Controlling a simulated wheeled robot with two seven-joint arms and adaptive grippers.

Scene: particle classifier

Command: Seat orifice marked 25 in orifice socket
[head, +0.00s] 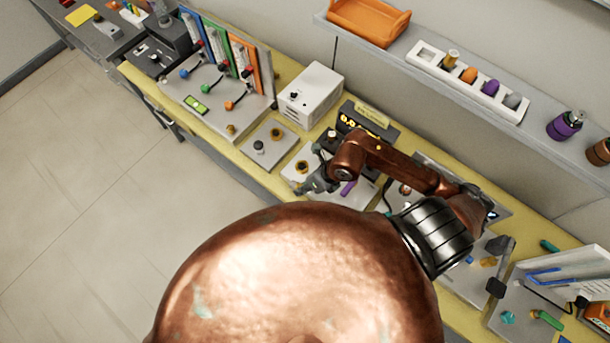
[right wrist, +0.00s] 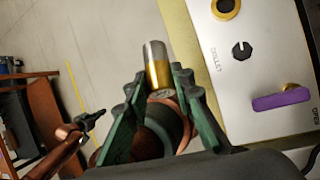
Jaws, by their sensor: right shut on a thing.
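My right gripper (head: 318,182) is over the bench beside a light plate with a purple lever (head: 348,188). In the right wrist view its fingers (right wrist: 165,85) are shut on a silver-and-gold cylinder (right wrist: 157,62), held lengthwise between them; I can read no number on it. The plate (right wrist: 262,70) in that view is marked COLLET and bears a gold ring with a dark hole (right wrist: 226,6), a dark knob and the purple lever. The cylinder is apart from the ring. A copper arm with a dark gripper (right wrist: 92,114), seemingly my left, shows at the lower left; its jaws are unclear.
A white rack (head: 465,82) with several coloured plugs stands on the shelf beside an orange tray (head: 368,20). A white box (head: 311,95) and a dark display (head: 366,125) stand behind the plates. Bare floor (head: 90,180) lies in front of the bench.

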